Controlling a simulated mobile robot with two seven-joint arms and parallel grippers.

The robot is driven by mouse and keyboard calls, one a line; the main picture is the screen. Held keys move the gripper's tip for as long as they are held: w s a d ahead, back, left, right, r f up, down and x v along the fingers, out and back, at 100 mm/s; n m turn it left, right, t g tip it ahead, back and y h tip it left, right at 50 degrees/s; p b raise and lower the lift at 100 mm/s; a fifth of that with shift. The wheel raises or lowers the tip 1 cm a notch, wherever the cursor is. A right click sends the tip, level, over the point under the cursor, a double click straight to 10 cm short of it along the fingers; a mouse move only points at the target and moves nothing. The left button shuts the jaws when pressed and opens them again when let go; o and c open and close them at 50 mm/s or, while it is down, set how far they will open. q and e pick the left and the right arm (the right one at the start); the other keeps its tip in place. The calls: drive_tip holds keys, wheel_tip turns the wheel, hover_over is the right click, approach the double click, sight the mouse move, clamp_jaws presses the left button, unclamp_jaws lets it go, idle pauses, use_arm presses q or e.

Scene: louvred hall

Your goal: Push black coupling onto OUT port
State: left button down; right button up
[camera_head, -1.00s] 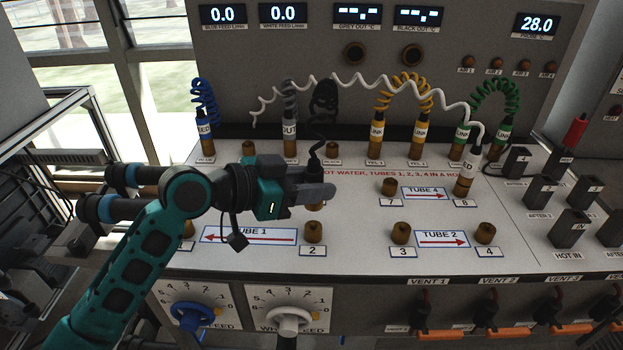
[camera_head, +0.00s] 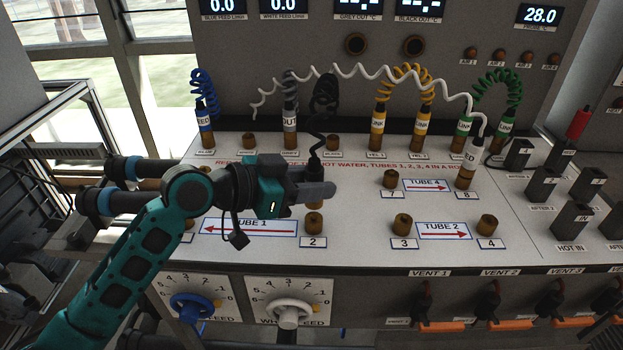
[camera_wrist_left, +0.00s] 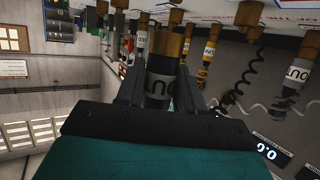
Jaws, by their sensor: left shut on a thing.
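My left gripper (camera_head: 318,190) is shut on the black coupling (camera_head: 315,165), whose dark coiled tube (camera_head: 323,95) rises behind it. In the left wrist view the black coupling (camera_wrist_left: 159,84) sits upright between the fingers, with a white band and partly visible lettering. A brass piece (camera_wrist_left: 168,47) lines up with its end; I cannot tell whether it is fully seated. In the head view a brass fitting (camera_head: 314,204) shows just below the fingers. The fingers hide the join. No port label reading OUT is legible there. My right gripper is not in view.
Bare brass port 2 (camera_head: 313,223) stands in front of the gripper, and port 7 (camera_head: 390,179) to its right. The grey OUT coupling (camera_head: 290,120) and yellow LINK coupling (camera_head: 378,128) stand behind. A white coiled tube (camera_head: 400,84) arches over the back.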

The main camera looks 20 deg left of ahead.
use_arm(q)
drive_tip(key=shift+f, duration=0.1)
idle(0.3)
drive_tip(key=shift+f+b, duration=1.05)
drive_tip(key=shift+f, duration=0.4)
drive_tip(key=shift+r, duration=0.1)
drive_tip(key=c, duration=0.6)
unclamp_jaws()
